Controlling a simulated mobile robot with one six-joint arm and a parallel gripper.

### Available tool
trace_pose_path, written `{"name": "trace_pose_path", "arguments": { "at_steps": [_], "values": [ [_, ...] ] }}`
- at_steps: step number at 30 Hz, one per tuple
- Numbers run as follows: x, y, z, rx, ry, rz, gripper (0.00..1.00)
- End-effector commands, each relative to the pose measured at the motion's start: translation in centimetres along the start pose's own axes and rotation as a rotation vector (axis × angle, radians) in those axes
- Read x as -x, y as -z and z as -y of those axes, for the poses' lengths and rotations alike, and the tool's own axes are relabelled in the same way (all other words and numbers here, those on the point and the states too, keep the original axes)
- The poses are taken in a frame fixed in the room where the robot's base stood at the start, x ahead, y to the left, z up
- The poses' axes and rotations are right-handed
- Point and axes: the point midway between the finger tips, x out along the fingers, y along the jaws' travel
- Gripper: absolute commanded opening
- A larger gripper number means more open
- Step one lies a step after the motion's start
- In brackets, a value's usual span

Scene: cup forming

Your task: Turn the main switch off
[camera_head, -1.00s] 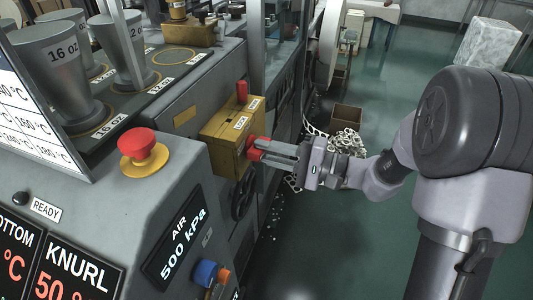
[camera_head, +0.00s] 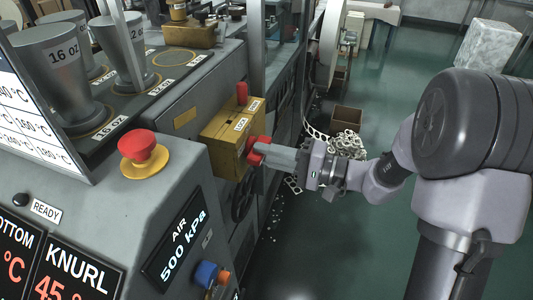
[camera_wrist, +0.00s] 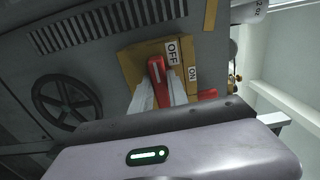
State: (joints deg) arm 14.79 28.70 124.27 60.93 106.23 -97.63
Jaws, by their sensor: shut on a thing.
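The main switch is a yellow box (camera_head: 222,138) on the side of the grey machine, with a red handle (camera_head: 251,141) on its face. In the wrist view the red handle (camera_wrist: 156,66) has a pale stripe, and its upper end lies near the OFF label (camera_wrist: 172,51). The ON label (camera_wrist: 193,74) is further right and lower. My gripper (camera_head: 263,152) is shut on the red handle, one finger on each side in the wrist view (camera_wrist: 160,90). The fingers hide part of the handle.
A red upright tab (camera_head: 242,91) stands on top of the box. A black handwheel (camera_wrist: 67,101) is beside the switch. A red emergency button (camera_head: 137,145) sits on the console. A brown bin (camera_head: 347,117) and pale scraps lie on the floor behind my wrist.

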Motion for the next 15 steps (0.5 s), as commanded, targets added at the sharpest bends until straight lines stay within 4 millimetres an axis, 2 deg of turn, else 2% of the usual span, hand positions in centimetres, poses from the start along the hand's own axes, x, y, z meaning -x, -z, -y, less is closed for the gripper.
{"name": "trace_pose_path", "arguments": {
  "at_steps": [1,2,5,15],
  "values": [
    [0.01,-0.01,-0.06,0.002,-0.002,0.000,0.00],
    [0.01,-0.01,-0.06,0.002,-0.002,0.000,0.22],
    [0.01,-0.01,-0.05,0.001,-0.001,0.000,0.42],
    [0.01,0.00,-0.02,0.000,-0.001,0.000,0.42]
  ]
}}
